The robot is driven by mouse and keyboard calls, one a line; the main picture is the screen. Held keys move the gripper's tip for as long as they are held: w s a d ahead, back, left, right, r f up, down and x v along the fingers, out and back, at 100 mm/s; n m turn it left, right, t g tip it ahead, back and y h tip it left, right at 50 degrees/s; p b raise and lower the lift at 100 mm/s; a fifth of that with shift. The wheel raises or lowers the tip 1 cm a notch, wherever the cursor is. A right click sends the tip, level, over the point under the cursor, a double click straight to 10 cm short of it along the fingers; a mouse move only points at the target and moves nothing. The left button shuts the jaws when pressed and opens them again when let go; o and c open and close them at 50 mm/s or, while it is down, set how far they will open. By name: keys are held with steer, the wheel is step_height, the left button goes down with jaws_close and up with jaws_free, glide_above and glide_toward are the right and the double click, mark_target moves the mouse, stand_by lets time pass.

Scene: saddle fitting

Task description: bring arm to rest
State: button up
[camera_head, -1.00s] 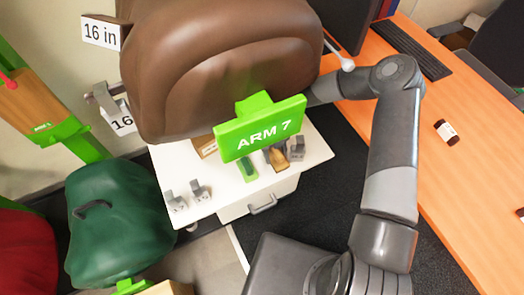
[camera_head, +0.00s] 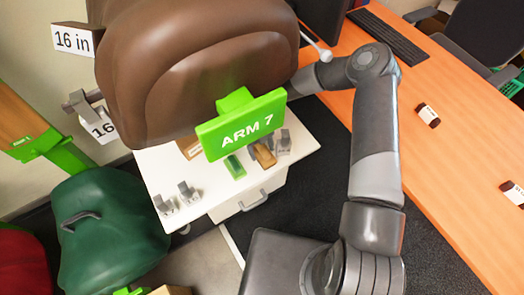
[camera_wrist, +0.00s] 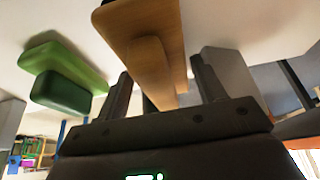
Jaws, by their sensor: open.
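My arm (camera_head: 376,150) reaches up and bends left behind the big brown saddle (camera_head: 190,70), so my gripper is hidden in the head view. In the wrist view my gripper (camera_wrist: 163,82) shows two dark fingers standing apart. A wooden block (camera_wrist: 150,45) appears between and beyond them; I cannot tell whether they touch it. The same wooden block (camera_head: 264,154) shows on the white cabinet top in the head view, partly behind the green ARM 7 sign (camera_head: 241,125).
A green block (camera_head: 234,166) and several grey blocks sit on the white cabinet (camera_head: 222,187). A green saddle (camera_head: 108,240) hangs at left. The orange desk (camera_head: 440,180) at right holds bottles (camera_head: 428,115) and a keyboard (camera_head: 387,37). Dark floor lies between.

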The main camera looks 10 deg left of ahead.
steer(key=shift+v, duration=1.55)
